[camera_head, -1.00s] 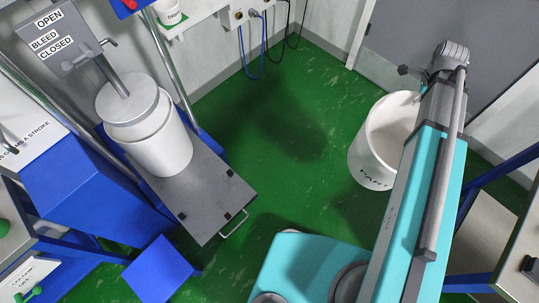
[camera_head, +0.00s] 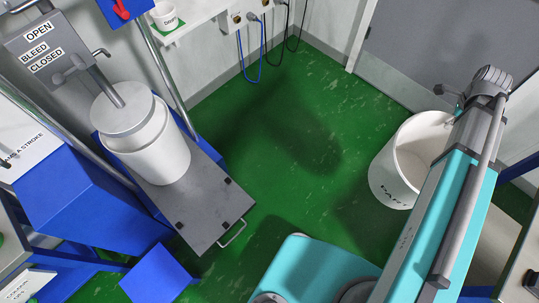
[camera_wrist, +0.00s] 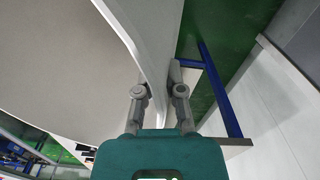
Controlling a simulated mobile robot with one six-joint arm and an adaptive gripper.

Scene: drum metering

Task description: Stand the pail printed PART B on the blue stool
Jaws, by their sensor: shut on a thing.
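A white open pail (camera_head: 386,175) is at the right in the head view. The lettering on its side begins with PART; the rest is hidden from me. My gripper (camera_wrist: 160,92) is shut on the pail's wall at the rim. In the wrist view the pail's pale inside (camera_wrist: 70,75) fills the left, and its wall runs between my two fingers. In the head view my arm hides the pail's right side and my fingers. The pail looks upright; its height above the floor is hard to tell. A blue block-like stool (camera_head: 158,277) stands at the lower left, its visible top bare.
A white drum (camera_head: 152,150) stands on a grey plate (camera_head: 208,228) with a wire handle at the left. A small white tub (camera_head: 164,17) sits on a wall shelf. Blue frames and benches line both sides. Green floor (camera_head: 280,130) between is clear.

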